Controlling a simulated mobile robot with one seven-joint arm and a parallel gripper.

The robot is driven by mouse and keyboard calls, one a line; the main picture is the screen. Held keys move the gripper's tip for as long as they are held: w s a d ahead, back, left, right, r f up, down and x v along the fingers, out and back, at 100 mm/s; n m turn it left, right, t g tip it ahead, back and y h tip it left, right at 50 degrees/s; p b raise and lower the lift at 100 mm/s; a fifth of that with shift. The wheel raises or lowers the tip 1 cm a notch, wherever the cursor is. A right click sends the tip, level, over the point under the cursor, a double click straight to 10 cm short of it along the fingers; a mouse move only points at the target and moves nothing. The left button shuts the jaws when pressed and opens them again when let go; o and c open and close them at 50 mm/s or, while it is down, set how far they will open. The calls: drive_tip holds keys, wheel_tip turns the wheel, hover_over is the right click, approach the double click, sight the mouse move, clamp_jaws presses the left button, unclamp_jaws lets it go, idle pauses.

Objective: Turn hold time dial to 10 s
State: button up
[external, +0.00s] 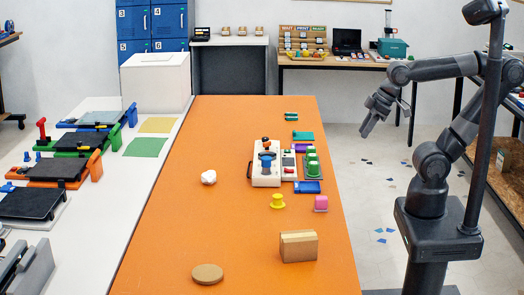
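A cream device (258,177) stands on the orange table, with a blue knob-like part (266,161), an orange and black part at its far end, and a dark handle on its left side. A narrow pale panel (288,173) with a small dark display and a green part adjoins its right side. I cannot tell which part is the hold time dial, and no time marks can be read. My gripper (376,124) hangs in the air right of the table, well apart from the device. Its fingers are too small and dark to tell whether they are open.
Green stacked pieces (312,166), a blue tray (307,187), a pink block (321,204) and a yellow knob (277,201) lie near the device. Orange table (165,235) is clear at left.

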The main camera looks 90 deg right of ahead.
drive_tip(key=shift+o, duration=0.7)
drive_tip(key=shift+w, duration=0.1)
drive_tip(key=shift+o, duration=1.2)
drive_tip(key=w+d+r, duration=0.4)
drive_tip(key=w+d, duration=0.2)
drive_tip(key=w, duration=0.6)
drive_tip(key=shift+d+r+g+h, duration=0.2)
drive_tip(key=shift+d+g+h, duration=0.1)
drive_tip(key=shift+d+h, duration=0.1)
drive_tip(key=m, duration=0.2)
hover_over(266, 138)
drive_tip(key=s, duration=0.5)
wheel_tip(266, 138, down, 18)
drive_tip(key=shift+g, duration=0.3)
drive_tip(key=x, duration=1)
drive_tip(key=shift+w+a+f, duration=0.2)
drive_tip(key=shift+w+f, duration=0.05)
drive_tip(key=shift+f, duration=0.05)
